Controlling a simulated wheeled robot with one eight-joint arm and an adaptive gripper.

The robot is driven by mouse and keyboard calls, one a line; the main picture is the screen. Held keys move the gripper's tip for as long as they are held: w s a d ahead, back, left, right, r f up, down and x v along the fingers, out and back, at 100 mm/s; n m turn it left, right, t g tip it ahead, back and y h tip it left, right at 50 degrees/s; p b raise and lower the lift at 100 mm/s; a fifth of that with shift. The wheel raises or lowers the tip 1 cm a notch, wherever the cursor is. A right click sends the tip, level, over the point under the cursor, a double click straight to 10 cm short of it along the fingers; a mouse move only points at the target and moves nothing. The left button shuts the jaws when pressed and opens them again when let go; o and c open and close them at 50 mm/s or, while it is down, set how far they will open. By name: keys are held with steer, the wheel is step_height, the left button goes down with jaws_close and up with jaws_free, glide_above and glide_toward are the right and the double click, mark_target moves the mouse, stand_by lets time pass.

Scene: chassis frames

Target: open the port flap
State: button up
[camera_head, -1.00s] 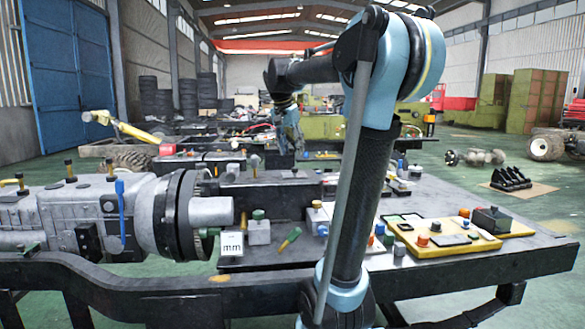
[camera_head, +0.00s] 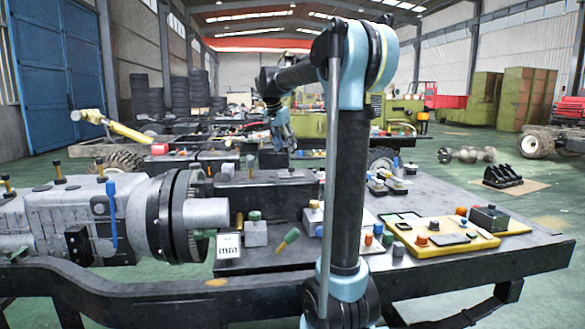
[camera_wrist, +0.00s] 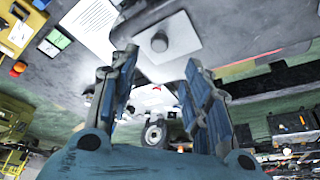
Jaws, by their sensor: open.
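My gripper (camera_head: 283,138) hangs above the far part of the dark workbench (camera_head: 470,258) in the head view. In the wrist view its blue fingers (camera_wrist: 160,58) are spread apart with nothing between them. Beyond the fingertips a pale square plate (camera_wrist: 183,32) with a round dark knob (camera_wrist: 160,42) shows on the grey surface, apart from the fingers. I cannot tell whether this is the port flap; no flap can be clearly made out in either view.
A grey machine housing (camera_head: 75,215) with a dark flange (camera_head: 172,215) and blue lever (camera_head: 111,212) lies at the left. A yellow control panel (camera_head: 470,243) and several small knobbed blocks stand on the bench. A white sheet (camera_wrist: 90,22) shows in the wrist view.

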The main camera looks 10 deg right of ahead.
mark_target(291, 170)
steer(key=x, duration=1)
steer(key=shift+f, duration=0.15)
